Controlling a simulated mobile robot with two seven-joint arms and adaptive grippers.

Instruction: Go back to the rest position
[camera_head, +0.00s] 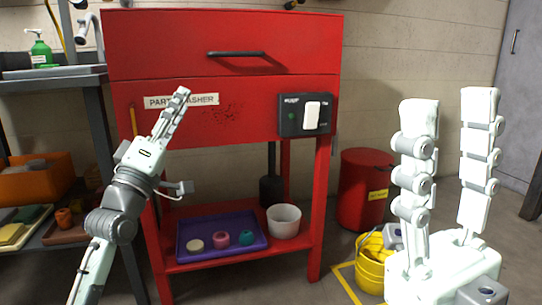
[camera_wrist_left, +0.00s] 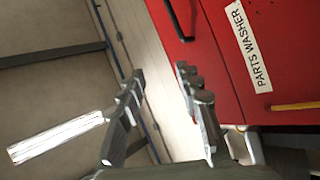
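My left gripper (camera_head: 178,105) is raised in front of the red parts washer (camera_head: 225,35), near its white "PARTS WASHER" label (camera_head: 181,101). In the left wrist view its two fingers (camera_wrist_left: 162,78) stand apart with nothing between them. My right gripper (camera_head: 448,100) is large and close at the right of the head view. Its two fingers point up, well apart, with nothing between them.
A purple tray (camera_head: 250,246) with several small round parts and a white bucket (camera_head: 284,221) sit on the washer's lower shelf. A red bin (camera_head: 362,190) and a yellow bucket (camera_head: 371,275) stand on the floor at right. A shelf unit (camera_head: 60,75) stands left.

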